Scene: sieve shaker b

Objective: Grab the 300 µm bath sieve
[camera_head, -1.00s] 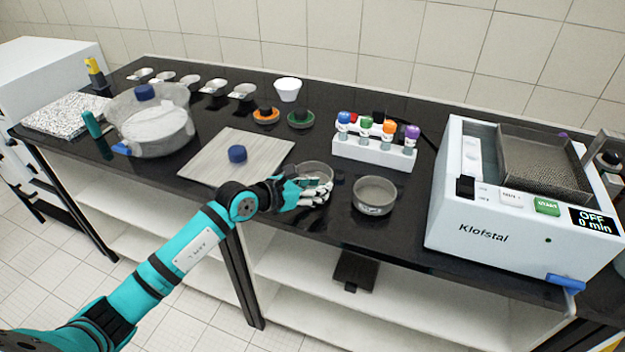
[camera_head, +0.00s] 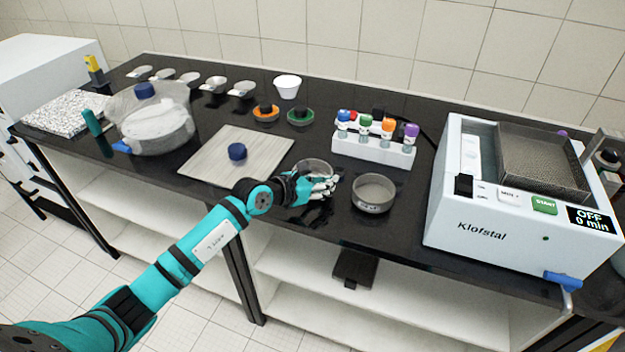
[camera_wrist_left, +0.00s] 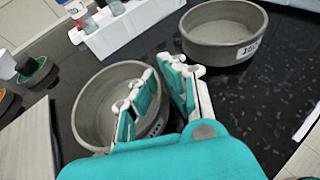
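Two round grey metal sieves stand on the black bench. The nearer-to-hand sieve (camera_head: 316,167) is partly hidden by my left gripper (camera_head: 330,187); it also shows in the left wrist view (camera_wrist_left: 92,92). The other sieve (camera_head: 374,193) stands to its right, free of the gripper, and its label shows in the wrist view (camera_wrist_left: 222,35), too small to read surely. In the wrist view my left gripper (camera_wrist_left: 157,75) has its fingers apart, one over the left sieve and one beside its outer wall. A label on that wall is partly hidden between the fingers. My right gripper is not in view.
A white rack (camera_head: 372,149) with colour-capped bottles stands behind the sieves. The Klofstal shaker (camera_head: 490,225) is at the right. A pale board (camera_head: 215,165) with a blue-topped object (camera_head: 237,152) and a clear lidded vessel (camera_head: 155,125) are at the left. The front bench edge is close.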

